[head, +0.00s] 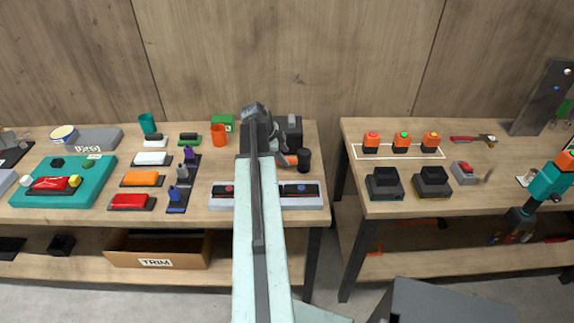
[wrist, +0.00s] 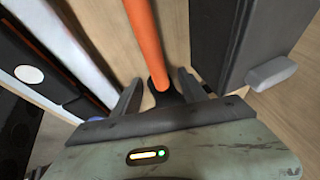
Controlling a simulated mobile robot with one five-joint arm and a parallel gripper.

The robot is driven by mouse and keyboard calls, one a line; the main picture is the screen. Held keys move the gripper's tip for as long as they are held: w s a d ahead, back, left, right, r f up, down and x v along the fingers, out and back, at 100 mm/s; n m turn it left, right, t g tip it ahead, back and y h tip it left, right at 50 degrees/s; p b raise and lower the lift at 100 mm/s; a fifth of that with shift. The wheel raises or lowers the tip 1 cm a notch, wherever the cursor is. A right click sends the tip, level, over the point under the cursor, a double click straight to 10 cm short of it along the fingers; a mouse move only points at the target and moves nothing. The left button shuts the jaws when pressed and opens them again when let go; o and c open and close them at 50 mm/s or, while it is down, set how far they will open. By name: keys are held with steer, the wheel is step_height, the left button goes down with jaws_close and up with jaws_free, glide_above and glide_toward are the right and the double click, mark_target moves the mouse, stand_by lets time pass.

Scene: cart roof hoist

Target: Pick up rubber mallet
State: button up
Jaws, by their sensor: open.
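The rubber mallet shows in the head view as a black head (head: 304,160) with a short piece of orange handle (head: 291,160), on the left bench near its right end. My arm and gripper hide the rest of it. In the wrist view the orange handle (wrist: 147,45) runs down from the top edge to a dark part (wrist: 167,97) between my fingers. My gripper (wrist: 160,90) is open, with one finger on each side of the mallet. I cannot tell whether either finger touches it. In the head view my gripper (head: 275,142) is over the back part of the bench.
A dark box (wrist: 222,40) stands close on the right in the wrist view. A pale-edged tray with dark items (wrist: 60,45) is close on the left. In the head view a grey tray (head: 302,203) lies in front, and a gap separates the benches.

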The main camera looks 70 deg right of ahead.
mark_target(289, 161)
steer(key=b+x, duration=0.4)
steer(key=x, duration=0.1)
steer(key=shift+a+f+b, duration=0.1)
steer(key=shift+f+b, duration=0.15)
steer(key=shift+b, duration=0.05)
steer(key=shift+r, duration=0.2)
jaws_close()
